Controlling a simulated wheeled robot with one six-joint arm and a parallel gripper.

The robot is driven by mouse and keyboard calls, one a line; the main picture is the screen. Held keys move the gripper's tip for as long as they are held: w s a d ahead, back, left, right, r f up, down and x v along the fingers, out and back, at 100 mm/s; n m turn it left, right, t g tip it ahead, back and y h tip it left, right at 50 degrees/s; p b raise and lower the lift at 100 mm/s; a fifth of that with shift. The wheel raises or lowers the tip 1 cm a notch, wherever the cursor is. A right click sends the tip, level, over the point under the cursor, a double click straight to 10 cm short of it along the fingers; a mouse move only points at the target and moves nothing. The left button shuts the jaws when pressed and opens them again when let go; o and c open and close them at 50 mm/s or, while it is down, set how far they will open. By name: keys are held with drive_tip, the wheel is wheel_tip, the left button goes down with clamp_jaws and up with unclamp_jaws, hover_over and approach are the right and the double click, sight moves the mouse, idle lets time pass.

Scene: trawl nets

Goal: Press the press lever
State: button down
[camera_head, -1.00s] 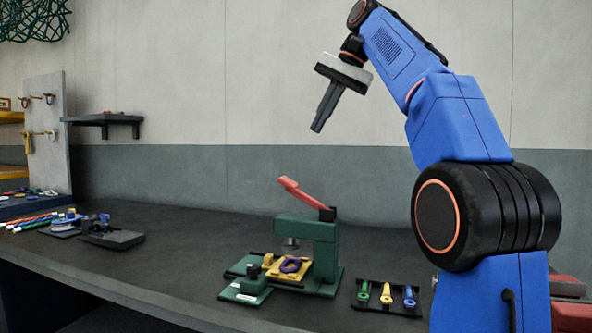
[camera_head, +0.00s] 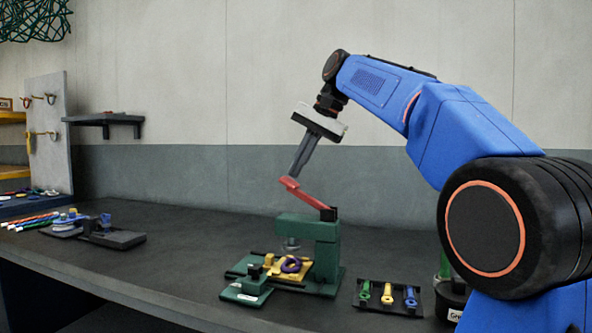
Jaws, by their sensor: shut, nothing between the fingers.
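The press (camera_head: 325,255) is a green frame standing on the dark bench. Its red lever (camera_head: 308,194) is raised, slanting up to the left from a black pivot at the top of the frame. My gripper (camera_head: 293,174) is shut and empty, pointing down. Its fingertips are just above the lever's raised left end in the picture; I cannot tell whether they touch it. Under the press's grey ram lies a yellow plate (camera_head: 271,266) with a purple ring (camera_head: 291,265) on it.
A small green block fixture (camera_head: 245,288) stands in front of the press. A black tray (camera_head: 372,304) with green, yellow and blue tools lies to its right. A dark fixture (camera_head: 117,239) stands on the left. The bench between is clear.

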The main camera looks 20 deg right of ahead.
sight(287, 179)
drive_tip(key=shift+w+a+f, duration=0.15)
drive_tip(key=shift+a+f, duration=0.05)
drive_tip(key=shift+f, duration=0.25)
drive_tip(key=shift+a+f, duration=0.1)
drive_tip(key=shift+w+a+f, duration=0.35)
drive_tip(key=shift+a+f, duration=0.1)
drive_tip(key=shift+f, duration=0.15)
drive_tip(key=shift+w+a+f, duration=0.35)
drive_tip(key=shift+a+f, duration=0.1)
drive_tip(key=shift+f, duration=0.1)
drive_tip(key=shift+x, duration=1.5)
drive_tip(key=shift+f, duration=0.4)
